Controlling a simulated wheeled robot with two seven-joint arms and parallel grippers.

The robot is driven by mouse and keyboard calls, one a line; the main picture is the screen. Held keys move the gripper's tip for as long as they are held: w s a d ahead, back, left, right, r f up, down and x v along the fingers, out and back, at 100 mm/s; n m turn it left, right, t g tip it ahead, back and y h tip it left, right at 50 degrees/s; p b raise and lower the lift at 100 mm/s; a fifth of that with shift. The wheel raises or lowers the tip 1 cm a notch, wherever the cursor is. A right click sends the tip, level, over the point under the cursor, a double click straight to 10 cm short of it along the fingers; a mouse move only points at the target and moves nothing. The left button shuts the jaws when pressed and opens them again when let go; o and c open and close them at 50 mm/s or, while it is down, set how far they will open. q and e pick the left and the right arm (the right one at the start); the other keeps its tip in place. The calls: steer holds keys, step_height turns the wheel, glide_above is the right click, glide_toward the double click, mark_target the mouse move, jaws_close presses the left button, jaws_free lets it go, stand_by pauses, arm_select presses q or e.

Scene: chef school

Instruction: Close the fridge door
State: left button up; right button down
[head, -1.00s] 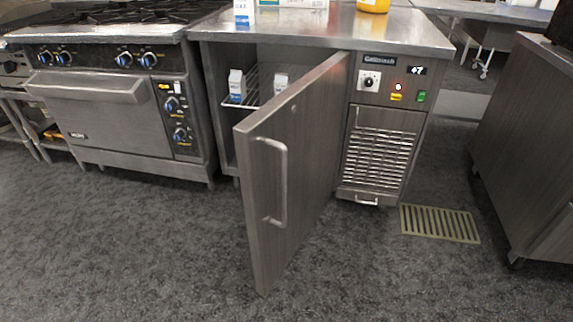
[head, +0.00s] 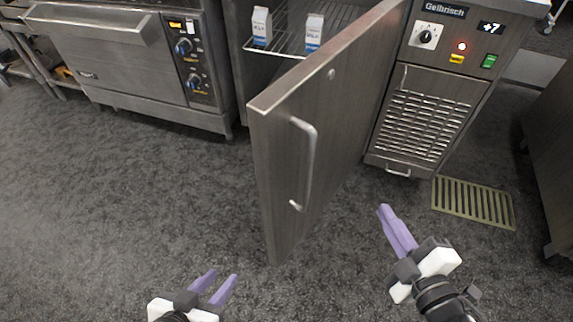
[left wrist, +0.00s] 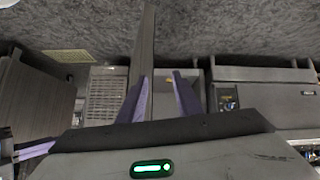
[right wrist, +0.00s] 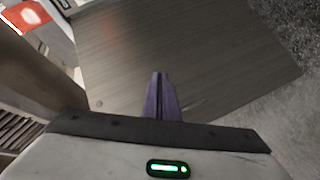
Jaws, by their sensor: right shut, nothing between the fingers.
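The fridge door (head: 318,140) stands wide open, swung out toward me from its hinge side next to the control panel, with a vertical handle (head: 309,165) on its outer face. The fridge interior (head: 283,50) shows to its left. My left gripper (head: 220,282) is open and empty, low in front and left of the door; its fingers also show in the left wrist view (left wrist: 162,85). My right gripper (head: 384,210) is shut and empty, to the right of the door, on its handle side, apart from it. The door's face fills much of the right wrist view (right wrist: 190,60).
Milk cartons (head: 261,27) stand on a wire shelf (head: 285,45) inside the fridge. A stove (head: 140,60) is at left. A vented panel (head: 413,126) is right of the door, with a floor drain grate (head: 474,202) beside it. The floor ahead is clear.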

step_height(320, 180, up, 5)
steer(key=w+a+n+t+y, duration=0.1)
steer(key=w+n+t+y, duration=0.15)
steer(key=n, duration=0.55)
steer(key=n+g+y+b, duration=0.2)
steer(key=n+g+y, duration=0.6)
steer(key=n, duration=1.6)
glide_toward(282, 162)
steer(key=shift+t+y, duration=0.35)
steer(key=shift+t, duration=0.2)
steer(key=x, duration=0.2)
steer(key=p+x, duration=0.1)
steer(key=x, duration=0.1)
steer(key=f+p+x, duration=0.1)
steer(key=x, duration=0.1)
steer(key=shift+a, duration=0.25)
steer(key=shift+w, duration=0.1)
